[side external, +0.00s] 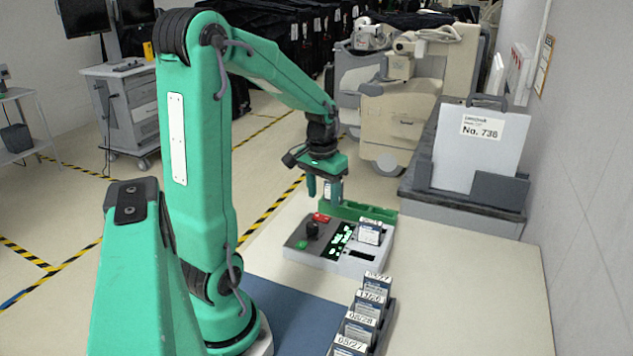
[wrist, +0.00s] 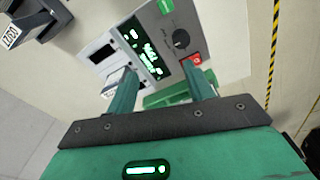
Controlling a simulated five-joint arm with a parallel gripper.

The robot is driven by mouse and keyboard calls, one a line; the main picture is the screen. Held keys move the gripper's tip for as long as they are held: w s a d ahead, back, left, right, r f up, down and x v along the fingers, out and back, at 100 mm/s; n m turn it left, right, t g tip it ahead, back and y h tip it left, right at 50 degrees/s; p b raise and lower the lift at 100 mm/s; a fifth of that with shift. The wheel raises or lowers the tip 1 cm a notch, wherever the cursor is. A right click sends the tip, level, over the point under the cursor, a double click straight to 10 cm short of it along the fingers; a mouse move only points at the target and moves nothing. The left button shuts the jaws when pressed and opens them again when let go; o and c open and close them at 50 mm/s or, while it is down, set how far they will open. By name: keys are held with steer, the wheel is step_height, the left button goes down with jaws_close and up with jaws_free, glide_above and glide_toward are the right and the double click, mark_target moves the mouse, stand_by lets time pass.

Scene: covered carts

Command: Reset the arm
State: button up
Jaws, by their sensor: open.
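My gripper (side external: 322,193) is green and hangs fingers-down above the back of a grey control panel (side external: 294,254). In the wrist view its two fingers (wrist: 161,76) stand wide apart with nothing between them. The panel also shows in the wrist view (wrist: 219,30), with a black knob (wrist: 181,38), a red button (wrist: 195,60) and a lit green display (wrist: 147,50). A labelled card (side external: 369,234) stands upright in the panel; the left finger partly covers it in the wrist view. Another slot (wrist: 103,53) looks empty.
A dark rack of several labelled cards (side external: 382,328) stands at the front of the table, beside a blue mat (side external: 290,310). A green tray or rail (side external: 357,209) lies behind the panel. The right tabletop (side external: 480,290) is clear.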

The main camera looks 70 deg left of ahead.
steer(key=s+d+r+m+t, duration=0.2)
steer(key=d+r+m, duration=0.1)
steer(key=d, duration=0.7)
steer(key=s+d+r+m+t, duration=0.2)
steer(key=d+r, duration=0.4)
steer(key=d, duration=0.4)
steer(key=shift+s+d+r+m+t, duration=0.2)
steer(key=shift+s+d+m+t, duration=0.25)
steer(key=shift+s, duration=0.35)
steer(key=shift+a, duration=0.1)
